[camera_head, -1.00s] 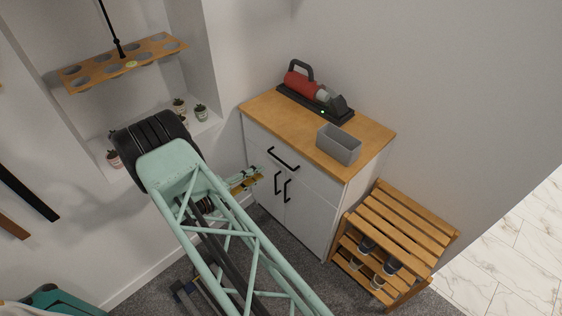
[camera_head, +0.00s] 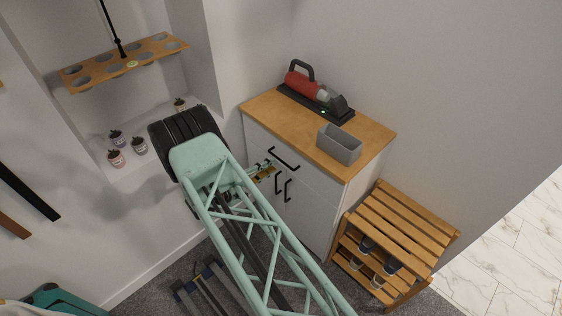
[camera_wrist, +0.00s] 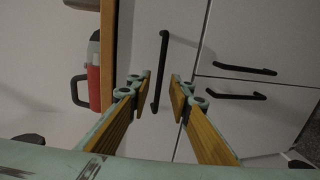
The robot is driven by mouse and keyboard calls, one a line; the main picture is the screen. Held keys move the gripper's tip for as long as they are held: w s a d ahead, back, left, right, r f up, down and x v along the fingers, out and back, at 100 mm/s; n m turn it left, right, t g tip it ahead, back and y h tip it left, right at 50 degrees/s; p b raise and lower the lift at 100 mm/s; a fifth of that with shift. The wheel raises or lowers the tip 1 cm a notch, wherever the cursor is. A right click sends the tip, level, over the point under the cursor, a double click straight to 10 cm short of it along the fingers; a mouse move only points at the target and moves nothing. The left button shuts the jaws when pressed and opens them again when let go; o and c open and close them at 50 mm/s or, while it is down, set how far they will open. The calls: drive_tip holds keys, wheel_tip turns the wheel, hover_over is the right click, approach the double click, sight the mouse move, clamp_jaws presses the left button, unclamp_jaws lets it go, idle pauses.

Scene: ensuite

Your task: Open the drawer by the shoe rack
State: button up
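The drawer (camera_head: 310,177) is the top front of a white cabinet with a wooden top, left of the shoe rack (camera_head: 405,235). It is shut. Its black bar handle (camera_head: 283,158) shows in the head view, and in the wrist view the handle (camera_wrist: 162,65) stands upright in the picture. My gripper (camera_head: 268,171) is just in front of the cabinet, close to the handle's left end. In the wrist view my gripper (camera_wrist: 160,88) is open, its fingers on either side of the handle's lower part in the picture. I cannot tell whether they reach around it.
Two black door handles (camera_head: 282,188) sit below the drawer. A grey bin (camera_head: 339,146) and a red handheld vacuum (camera_head: 303,84) on a black base stand on the cabinet top.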

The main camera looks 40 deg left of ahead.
sight(281, 160)
drive_tip(key=shift+x, duration=3.25)
clamp_jaws()
